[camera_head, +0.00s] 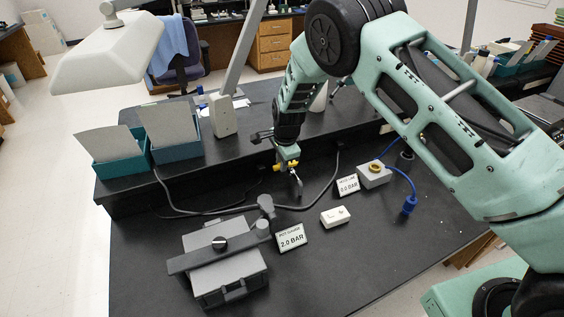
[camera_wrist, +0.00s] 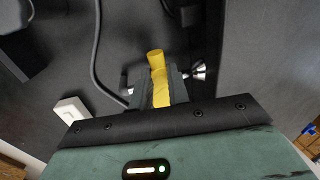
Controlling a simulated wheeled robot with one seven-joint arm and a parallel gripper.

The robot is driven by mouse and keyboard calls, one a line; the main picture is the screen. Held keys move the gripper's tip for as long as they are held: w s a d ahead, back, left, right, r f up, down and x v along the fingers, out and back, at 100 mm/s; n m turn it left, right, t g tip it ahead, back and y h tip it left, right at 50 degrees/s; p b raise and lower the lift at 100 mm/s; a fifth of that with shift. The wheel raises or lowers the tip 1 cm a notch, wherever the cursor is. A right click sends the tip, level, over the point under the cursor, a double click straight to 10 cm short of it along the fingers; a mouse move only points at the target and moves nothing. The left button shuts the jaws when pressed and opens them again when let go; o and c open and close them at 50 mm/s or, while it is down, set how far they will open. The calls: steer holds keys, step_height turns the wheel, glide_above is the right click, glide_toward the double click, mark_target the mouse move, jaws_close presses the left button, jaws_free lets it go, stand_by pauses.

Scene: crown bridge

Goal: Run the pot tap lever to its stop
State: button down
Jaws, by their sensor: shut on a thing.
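The yellow tap lever (camera_head: 280,167) is at the raised back ledge of the black bench, with a metal spout (camera_head: 297,184) beside it. My gripper (camera_head: 287,160) has come down on the lever from above. In the wrist view my gripper (camera_wrist: 163,92) is shut on the yellow lever (camera_wrist: 157,60), whose rounded end sticks out past the fingers. Metal tap parts (camera_wrist: 199,70) show to the right of the fingers. The grey pot (camera_head: 225,262) stands at the front left, with a dark bar and knob on top. The lever's stop cannot be made out.
A "2.0 BAR" sign (camera_head: 291,237) and a white box (camera_head: 335,216) stand right of the pot. A grey block (camera_head: 374,175) has a blue hose (camera_head: 409,203). A dark cable (camera_head: 325,190) crosses the bench. A lamp post (camera_head: 223,116) and file boxes (camera_head: 178,150) stand behind left.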

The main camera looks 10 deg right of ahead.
steer(key=c, duration=1.3)
jaws_free()
steer(key=shift+c, duration=0.2)
steer(key=shift+r, duration=0.1)
steer(key=s+r+b, duration=0.3)
steer(key=r, duration=1.4)
steer(key=shift+s+d, duration=0.2)
steer(key=shift+d, duration=0.15)
steer(key=s+a+r+n+g, duration=0.1)
steer(key=s+a+r+n, duration=0.1)
steer(key=s+n, duration=0.6)
steer(key=s+a+r+n+y, duration=0.1)
steer(key=s+a+n, duration=0.15)
steer(key=s, duration=0.95)
steer(key=s+a+r+n+g, duration=0.1)
steer(key=s+r+n, duration=0.1)
steer(key=s+n, duration=0.7)
steer(key=s+d+f+n, duration=0.1)
steer(key=s+d+n, duration=0.2)
steer(key=s, duration=0.7)
steer(key=shift+s+n+h, duration=0.3)
steer(key=shift+n+h, duration=0.05)
steer(key=shift+h, duration=0.05)
